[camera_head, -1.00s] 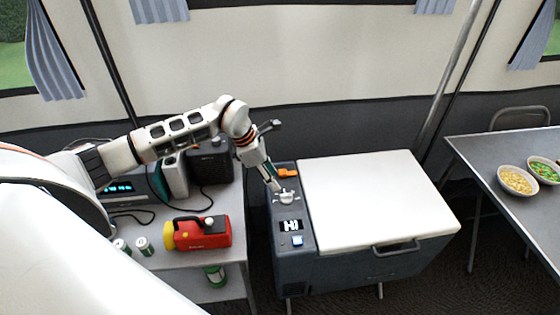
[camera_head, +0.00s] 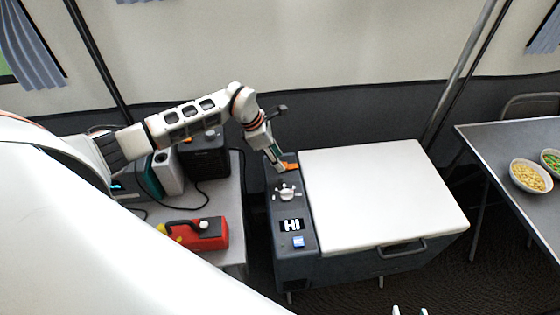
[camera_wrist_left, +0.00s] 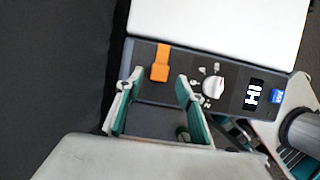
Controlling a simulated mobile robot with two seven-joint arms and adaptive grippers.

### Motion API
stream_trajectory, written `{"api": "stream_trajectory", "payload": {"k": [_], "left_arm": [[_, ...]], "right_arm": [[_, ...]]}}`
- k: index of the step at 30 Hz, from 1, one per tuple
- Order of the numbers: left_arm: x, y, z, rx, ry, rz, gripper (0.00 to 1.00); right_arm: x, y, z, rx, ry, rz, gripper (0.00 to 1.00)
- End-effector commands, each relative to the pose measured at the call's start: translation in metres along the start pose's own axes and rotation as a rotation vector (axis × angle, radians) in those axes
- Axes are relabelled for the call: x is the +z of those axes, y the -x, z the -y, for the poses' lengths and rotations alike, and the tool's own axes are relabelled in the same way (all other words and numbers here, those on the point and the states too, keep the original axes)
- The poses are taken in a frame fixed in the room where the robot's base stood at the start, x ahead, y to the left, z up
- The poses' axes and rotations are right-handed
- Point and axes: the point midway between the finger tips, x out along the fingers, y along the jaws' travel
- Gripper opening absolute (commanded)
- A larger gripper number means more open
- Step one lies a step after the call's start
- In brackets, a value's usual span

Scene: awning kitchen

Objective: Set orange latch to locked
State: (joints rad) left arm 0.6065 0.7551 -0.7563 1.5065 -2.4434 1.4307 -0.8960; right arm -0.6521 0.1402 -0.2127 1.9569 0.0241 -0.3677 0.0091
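The orange latch (camera_head: 291,167) is at the far end of the cooler's dark control panel, beside the white lid. In the left wrist view the orange latch (camera_wrist_left: 160,62) lies just beyond the fingertips, in line with the gap between them. My left gripper (camera_head: 278,163) is at the latch's left side in the head view and partly covers it. In the left wrist view the left gripper (camera_wrist_left: 160,80) is open, with nothing between its fingers. Contact with the latch cannot be made out. Two small white tips of my right gripper (camera_head: 410,311) show at the bottom edge.
The panel also has a white dial (camera_head: 287,192), an HI display (camera_head: 291,225) and a blue button (camera_head: 298,242). The white lid (camera_head: 380,195) is closed. A side table with a red flashlight (camera_head: 205,234) stands left; a grey table with bowls (camera_head: 530,177) stands right.

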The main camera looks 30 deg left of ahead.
Motion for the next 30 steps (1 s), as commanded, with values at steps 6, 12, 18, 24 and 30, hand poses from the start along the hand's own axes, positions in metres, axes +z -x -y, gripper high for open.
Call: {"api": "stream_trajectory", "payload": {"k": [6,12,18,24,30], "left_arm": [[0.000,-0.022,0.000,-0.001,0.000,0.001,0.38],[0.000,-0.025,0.000,0.001,-0.001,0.000,0.38],[0.000,-0.025,0.000,0.001,-0.001,0.000,0.19],[0.000,-0.025,0.000,0.001,-0.001,0.000,0.00],[0.019,-0.033,-0.001,0.000,-0.001,0.003,0.00]], "right_arm": [[-0.002,0.000,-0.001,0.001,0.000,-0.003,0.40],[-0.006,0.000,-0.002,0.002,0.001,-0.010,0.40],[-0.007,0.000,-0.002,0.003,0.001,-0.012,0.40],[-0.007,0.000,-0.002,0.003,0.001,-0.012,0.40],[0.000,-0.004,-0.001,0.002,0.000,-0.009,0.40]]}}
